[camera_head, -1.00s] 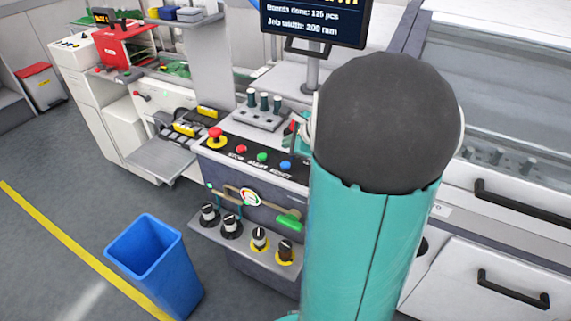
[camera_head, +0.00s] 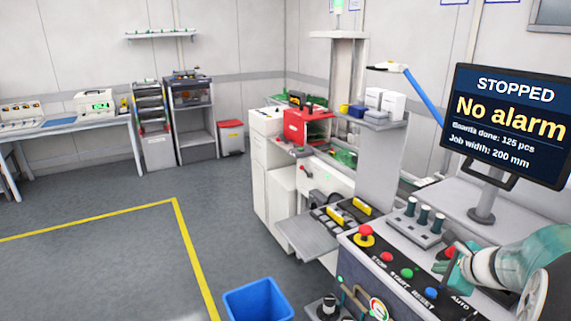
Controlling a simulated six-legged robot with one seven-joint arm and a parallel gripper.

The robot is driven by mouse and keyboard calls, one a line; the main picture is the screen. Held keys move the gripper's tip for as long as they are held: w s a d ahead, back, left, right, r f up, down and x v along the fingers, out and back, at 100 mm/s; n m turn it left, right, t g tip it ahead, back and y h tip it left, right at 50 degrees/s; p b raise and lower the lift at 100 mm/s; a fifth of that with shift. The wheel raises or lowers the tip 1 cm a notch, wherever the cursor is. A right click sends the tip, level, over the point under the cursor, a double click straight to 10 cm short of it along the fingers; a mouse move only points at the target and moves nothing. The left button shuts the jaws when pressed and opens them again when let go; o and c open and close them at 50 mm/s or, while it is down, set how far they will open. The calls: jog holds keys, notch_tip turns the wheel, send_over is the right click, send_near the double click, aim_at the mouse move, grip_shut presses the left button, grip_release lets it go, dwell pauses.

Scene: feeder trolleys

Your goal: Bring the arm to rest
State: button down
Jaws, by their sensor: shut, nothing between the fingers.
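My teal and grey arm (camera_head: 520,262) reaches in from the right edge in the body camera view. My gripper (camera_head: 450,262) is at its end, low over the right part of the control panel (camera_head: 385,262), near the AUTO label. It is shut and empty. I cannot tell whether it touches the panel or a knob there. The rest of the arm is out of the frame.
A monitor (camera_head: 510,125) reading "STOPPED, No alarm" stands behind the arm. The panel has a red emergency button (camera_head: 365,233) and several coloured buttons. A blue bin (camera_head: 258,300) stands on the floor. Open floor (camera_head: 100,265) lies to the left, with yellow lines.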

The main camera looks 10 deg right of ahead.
jog(key=a+r+n+g+y, duration=0.1)
jog(key=a+r+n, duration=0.1)
jog(key=a+n, duration=0.35)
jog(key=a+r+n+y, duration=0.1)
jog(key=a+r+n, duration=0.1)
jog(key=a, duration=0.6)
jog(key=s+a+r+n+g+h, duration=0.2)
jog(key=s+a+r+n, duration=0.2)
jog(key=s+a+n, duration=1.1)
jog(key=a+n, duration=0.2)
jog(key=n, duration=0.1)
jog(key=shift+s+n+g, duration=0.3)
jog(key=shift+s+n, duration=0.05)
jog(key=shift+d, duration=0.2)
